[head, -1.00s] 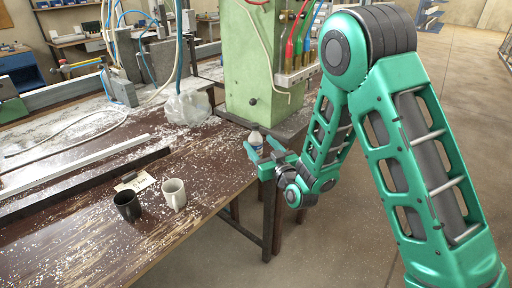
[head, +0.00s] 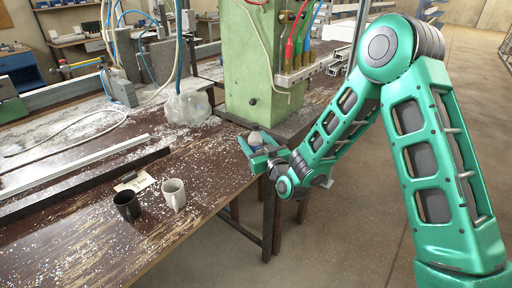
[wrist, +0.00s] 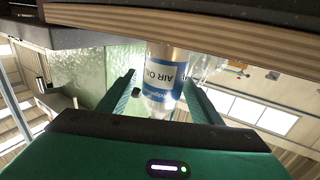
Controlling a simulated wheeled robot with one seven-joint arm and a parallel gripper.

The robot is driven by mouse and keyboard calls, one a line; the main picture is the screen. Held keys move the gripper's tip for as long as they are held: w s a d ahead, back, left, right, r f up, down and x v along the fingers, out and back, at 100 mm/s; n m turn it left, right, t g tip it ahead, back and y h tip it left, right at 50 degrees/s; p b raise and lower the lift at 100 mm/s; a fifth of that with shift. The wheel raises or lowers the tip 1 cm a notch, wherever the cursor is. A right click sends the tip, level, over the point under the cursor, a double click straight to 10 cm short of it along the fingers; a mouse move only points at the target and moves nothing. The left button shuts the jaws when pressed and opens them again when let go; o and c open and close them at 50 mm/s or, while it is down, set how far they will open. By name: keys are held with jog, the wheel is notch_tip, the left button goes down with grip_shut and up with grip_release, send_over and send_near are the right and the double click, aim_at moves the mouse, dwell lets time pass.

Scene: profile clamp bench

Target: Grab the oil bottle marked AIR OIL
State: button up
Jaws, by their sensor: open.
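The oil bottle (wrist: 163,75) is clear with a white and blue label reading AIR OIL, upside down in the wrist view. It sits between the two green fingers of my gripper (wrist: 160,88), with a finger on each side. The fingers are apart; I cannot tell whether either touches the bottle. In the head view only the upper part of the bottle (head: 256,139) shows, at the bench's right edge by the green machine. My gripper (head: 254,151) is at the bottle there and hides its lower part.
The green machine column (head: 250,70) stands just behind the bottle. A crumpled clear plastic bag (head: 187,107) lies to its left. A white mug (head: 174,194) and a black mug (head: 127,205) stand on the bench nearer me. Open floor lies right of the bench.

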jog(key=shift+x, duration=1.1)
jog(key=c, duration=1.2)
